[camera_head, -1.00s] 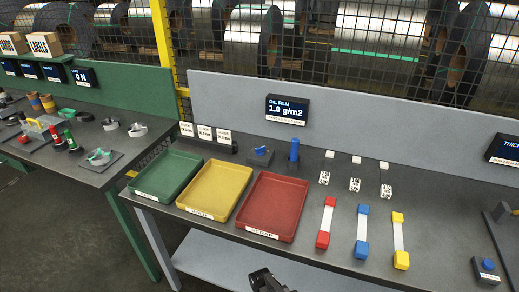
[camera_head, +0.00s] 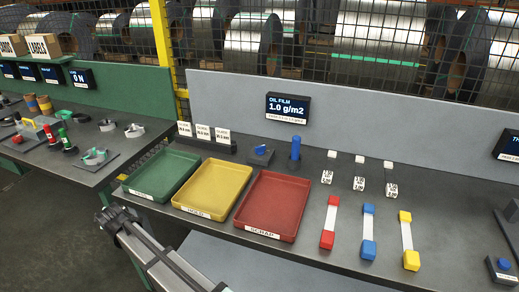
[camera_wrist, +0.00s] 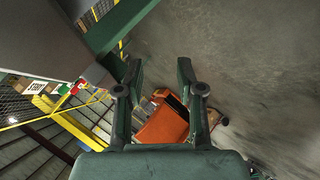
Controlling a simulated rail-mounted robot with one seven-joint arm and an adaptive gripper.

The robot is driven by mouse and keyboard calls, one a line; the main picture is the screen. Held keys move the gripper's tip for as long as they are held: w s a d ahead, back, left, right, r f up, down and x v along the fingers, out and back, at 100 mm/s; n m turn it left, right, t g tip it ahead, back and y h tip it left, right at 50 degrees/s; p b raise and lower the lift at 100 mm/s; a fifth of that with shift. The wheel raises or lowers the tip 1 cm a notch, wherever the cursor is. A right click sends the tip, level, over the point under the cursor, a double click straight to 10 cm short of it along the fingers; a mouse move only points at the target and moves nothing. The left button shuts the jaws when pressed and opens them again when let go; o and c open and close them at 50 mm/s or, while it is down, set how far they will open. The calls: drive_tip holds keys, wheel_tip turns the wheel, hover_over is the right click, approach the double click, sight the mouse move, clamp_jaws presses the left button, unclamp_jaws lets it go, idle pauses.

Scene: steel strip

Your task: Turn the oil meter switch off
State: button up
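The oil film meter's display (camera_head: 287,107) is a black box on the grey back panel, lit and reading 1.0 g/m2. Below it on the bench, a blue knob (camera_head: 262,149) on a small dark block looks like its switch. A blue upright cylinder (camera_head: 295,148) stands just right of the knob. My gripper (camera_head: 112,216) is off the bench's front left corner, well away from the knob. In the wrist view my gripper (camera_wrist: 160,75) has its two fingers apart with nothing held. The knob is not visible there.
Green (camera_head: 163,176), yellow (camera_head: 213,190) and red (camera_head: 273,205) trays line the bench front, between my gripper and the knob. Red, blue and yellow-ended strips lie to the right. A green-framed bench stands left. The wrist view shows floor and an orange object (camera_wrist: 162,125).

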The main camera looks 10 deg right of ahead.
drive_tip(key=w+a+r+m, duration=0.1)
drive_tip(key=w+a+r, duration=0.15)
drive_tip(key=r, duration=0.45)
drive_tip(key=w+a+r+m, duration=0.1)
drive_tip(key=w+a+r, duration=0.15)
drive_tip(key=r, duration=0.45)
drive_tip(key=w+d+r+m+h+p, duration=0.15)
drive_tip(key=w+d+m, duration=0.25)
drive_tip(key=d, duration=0.4)
drive_tip(key=w+d+r+m+g+h+p, duration=0.1)
drive_tip(key=w+d+r+m, duration=0.15)
drive_tip(key=w+d, duration=0.35)
drive_tip(key=w+d+r+m+h+p, duration=0.1)
drive_tip(key=w+d+m, duration=0.3)
drive_tip(key=d, duration=0.5)
wheel_tip(320, 180, up, 11)
drive_tip(key=m+g+h+p, duration=0.2)
drive_tip(key=m+g+p, duration=0.4)
drive_tip(key=m, duration=1.4)
hover_over(261, 146)
drive_tip(key=b, duration=0.1)
drive_tip(key=g, duration=0.1)
wheel_tip(261, 146, down, 17)
drive_tip(key=p, duration=0.4)
drive_tip(key=shift+p, duration=0.35)
clamp_jaws()
